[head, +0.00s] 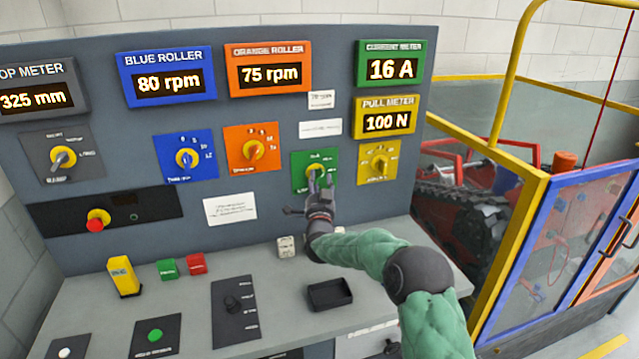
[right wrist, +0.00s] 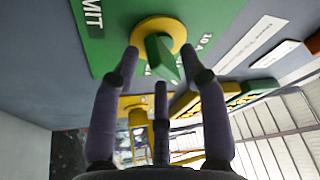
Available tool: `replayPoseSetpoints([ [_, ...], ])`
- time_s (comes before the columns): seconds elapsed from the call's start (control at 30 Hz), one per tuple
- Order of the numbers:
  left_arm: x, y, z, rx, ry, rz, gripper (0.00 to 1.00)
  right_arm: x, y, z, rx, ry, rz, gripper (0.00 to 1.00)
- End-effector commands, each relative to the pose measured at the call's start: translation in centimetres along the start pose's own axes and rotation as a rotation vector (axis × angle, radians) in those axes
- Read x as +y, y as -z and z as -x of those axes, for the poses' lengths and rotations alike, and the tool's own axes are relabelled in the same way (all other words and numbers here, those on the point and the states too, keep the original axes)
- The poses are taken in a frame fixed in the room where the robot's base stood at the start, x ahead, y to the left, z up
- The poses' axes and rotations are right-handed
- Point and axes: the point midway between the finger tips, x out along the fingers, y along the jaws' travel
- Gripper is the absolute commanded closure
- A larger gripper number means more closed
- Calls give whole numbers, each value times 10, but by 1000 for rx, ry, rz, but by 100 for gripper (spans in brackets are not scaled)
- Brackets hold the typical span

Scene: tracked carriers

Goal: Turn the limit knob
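The limit knob (right wrist: 162,60) is a green pointer knob on a yellow round base, on a green plate (right wrist: 105,28) whose lettering ends in "MIT" in the right wrist view. In the head view the green plate (head: 300,158) is on the upright panel below the current meter (head: 390,68), which reads 16 A. My right gripper (head: 318,184) is at the knob and hides part of it. In the right wrist view its fingers (right wrist: 164,70) are spread on both sides of the knob, with small gaps visible. My left gripper is not in view.
A yellow knob plate (head: 378,163) is close on the right, an orange one (head: 252,147) on the left. The pull meter (head: 386,118) reads 100 N. The desk below holds a small black tray (head: 330,294) and buttons. A yellow-framed fence (head: 510,190) stands right of the panel.

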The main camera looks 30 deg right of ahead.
Motion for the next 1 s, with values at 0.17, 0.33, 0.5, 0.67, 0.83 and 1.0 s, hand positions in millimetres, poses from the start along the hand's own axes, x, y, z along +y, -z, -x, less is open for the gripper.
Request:
replayPoseSetpoints([
  [0.17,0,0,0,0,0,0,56,-1,1,0,2,1,-1,56],
  [0.33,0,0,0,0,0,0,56,-1,1,11,1,1,-1,56],
  [0.5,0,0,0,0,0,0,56,-1,1,41,-1,0,0,56],
  [0.67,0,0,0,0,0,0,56,-1,1,73,-1,1,-1,56],
  [0.83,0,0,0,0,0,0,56,0,0,101,-1,1,-1,56],
  [1.0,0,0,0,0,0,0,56,0,0,116,1,0,-1,56],
])
